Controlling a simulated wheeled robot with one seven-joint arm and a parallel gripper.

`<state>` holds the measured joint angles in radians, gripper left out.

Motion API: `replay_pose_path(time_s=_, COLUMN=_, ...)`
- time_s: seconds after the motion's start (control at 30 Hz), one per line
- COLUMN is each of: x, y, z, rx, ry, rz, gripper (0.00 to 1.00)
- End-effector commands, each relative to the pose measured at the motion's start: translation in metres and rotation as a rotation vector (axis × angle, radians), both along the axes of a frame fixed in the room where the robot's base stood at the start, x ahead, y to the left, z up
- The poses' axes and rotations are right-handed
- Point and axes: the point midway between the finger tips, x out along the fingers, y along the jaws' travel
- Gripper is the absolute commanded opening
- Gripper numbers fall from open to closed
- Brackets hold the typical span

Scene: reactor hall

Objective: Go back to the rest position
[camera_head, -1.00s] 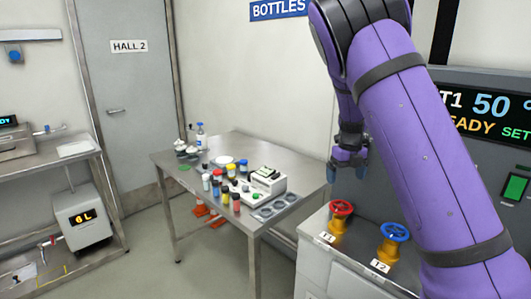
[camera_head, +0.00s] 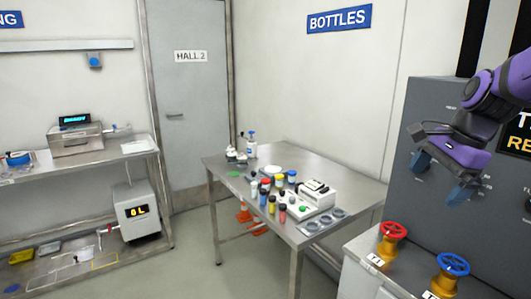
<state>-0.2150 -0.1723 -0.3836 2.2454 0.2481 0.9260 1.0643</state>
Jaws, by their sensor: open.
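My gripper (camera_head: 442,178) is at the right of the head view, at the end of my purple arm. It points down and to the left, in front of the grey panel. Its two blue-tipped fingers are apart, with nothing between them. It is above the red valve wheel (camera_head: 393,230) and the blue valve wheel (camera_head: 453,264), touching neither. Most of my arm is outside the picture on the right.
The steel table (camera_head: 345,190) holds several bottles, small jars and a white device (camera_head: 318,194). The grey panel (camera_head: 430,110) stands close behind my gripper. A bench (camera_head: 85,165) is at the left, near a grey door (camera_head: 190,120).

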Motion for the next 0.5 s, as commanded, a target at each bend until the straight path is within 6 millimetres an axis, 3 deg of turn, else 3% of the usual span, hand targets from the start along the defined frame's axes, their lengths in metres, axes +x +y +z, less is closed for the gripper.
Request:
replay_pose_path(time_s=0.2, x=-0.059, y=0.014, z=0.026, rx=-0.131, ry=-0.177, rz=0.412, gripper=1.00)
replay_pose_path(time_s=0.5, x=-0.135, y=0.029, z=0.039, rx=-0.421, ry=-0.353, rz=0.952, gripper=1.00)
